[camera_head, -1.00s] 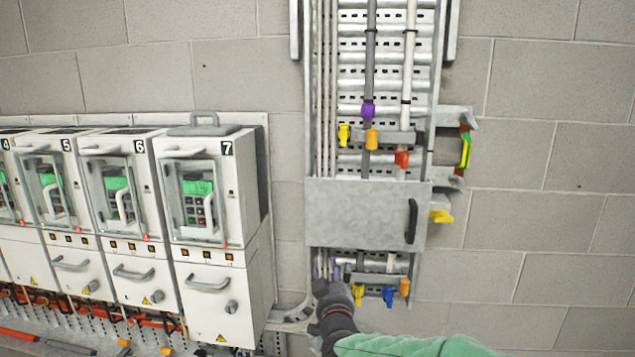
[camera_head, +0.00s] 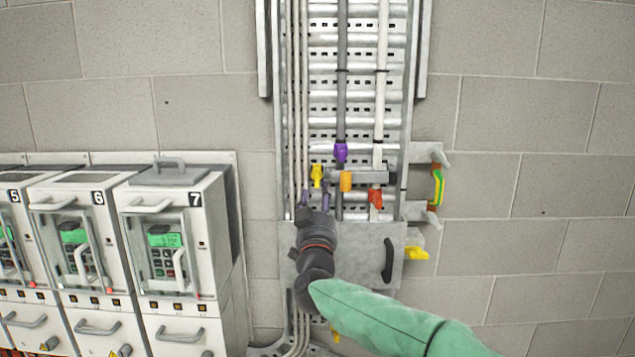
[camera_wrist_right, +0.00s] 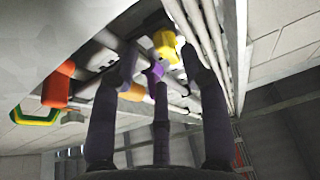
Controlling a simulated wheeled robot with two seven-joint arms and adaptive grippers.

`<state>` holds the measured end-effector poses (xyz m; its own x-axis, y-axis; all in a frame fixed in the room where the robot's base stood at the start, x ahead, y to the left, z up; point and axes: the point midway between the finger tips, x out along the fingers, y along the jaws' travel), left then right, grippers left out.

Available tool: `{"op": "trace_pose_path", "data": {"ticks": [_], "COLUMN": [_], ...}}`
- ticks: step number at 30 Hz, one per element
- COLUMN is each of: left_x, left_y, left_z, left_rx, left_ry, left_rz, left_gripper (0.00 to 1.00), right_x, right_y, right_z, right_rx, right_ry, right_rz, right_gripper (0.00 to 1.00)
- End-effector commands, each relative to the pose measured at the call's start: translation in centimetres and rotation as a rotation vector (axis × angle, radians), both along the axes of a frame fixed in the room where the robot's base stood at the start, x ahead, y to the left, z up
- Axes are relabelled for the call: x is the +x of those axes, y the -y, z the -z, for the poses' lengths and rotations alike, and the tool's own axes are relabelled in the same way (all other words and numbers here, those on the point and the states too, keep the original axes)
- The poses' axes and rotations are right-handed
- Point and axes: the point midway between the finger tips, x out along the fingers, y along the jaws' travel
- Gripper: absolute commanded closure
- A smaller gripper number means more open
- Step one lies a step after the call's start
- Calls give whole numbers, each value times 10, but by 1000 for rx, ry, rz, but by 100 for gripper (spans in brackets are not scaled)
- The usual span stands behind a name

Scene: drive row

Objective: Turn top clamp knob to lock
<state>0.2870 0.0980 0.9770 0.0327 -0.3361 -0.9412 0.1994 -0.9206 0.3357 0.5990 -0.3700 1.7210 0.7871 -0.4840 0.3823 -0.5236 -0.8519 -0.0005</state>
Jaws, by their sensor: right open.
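The upper clamp bar (camera_head: 372,177) crosses the cable ladder and carries a yellow knob (camera_head: 317,175), a purple one (camera_head: 340,152), an orange one (camera_head: 346,181) and a red one (camera_head: 376,199). I cannot tell which is called the top clamp knob. My right gripper (camera_head: 316,199) is open just below the yellow knob, in front of the grey cover plate. In the right wrist view, the yellow knob (camera_wrist_right: 165,44) shows near and between the spread fingertips (camera_wrist_right: 160,60), with no clear contact. The purple knob (camera_wrist_right: 155,73) shows behind it. My left gripper is out of view.
The grey cover plate (camera_head: 358,262) with its black handle (camera_head: 388,260) lies behind my right arm. A yellow knob (camera_head: 417,254) and a green-yellow strap (camera_head: 438,187) stick out at the right. White drive cabinets (camera_head: 175,240) stand at the left.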

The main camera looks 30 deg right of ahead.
Motion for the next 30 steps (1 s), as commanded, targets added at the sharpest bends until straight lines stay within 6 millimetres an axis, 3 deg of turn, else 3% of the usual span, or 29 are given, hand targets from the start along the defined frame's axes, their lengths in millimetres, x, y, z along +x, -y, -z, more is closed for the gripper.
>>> {"op": "trace_pose_path", "data": {"ticks": [9,20,25,30], "left_x": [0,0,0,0], "left_y": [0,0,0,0], "left_z": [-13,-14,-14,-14], "left_rx": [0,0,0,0], "left_ry": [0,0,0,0], "left_rz": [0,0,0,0], "left_gripper": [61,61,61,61], "right_x": [30,33,33,33], "right_y": [18,20,20,20], "right_z": [-15,-16,-16,-16], "right_rx": [0,0,0,0], "right_ry": [-1,0,0,0], "right_rz": [-1,-1,-1,-1], "right_gripper": [55,55,97,100]}}
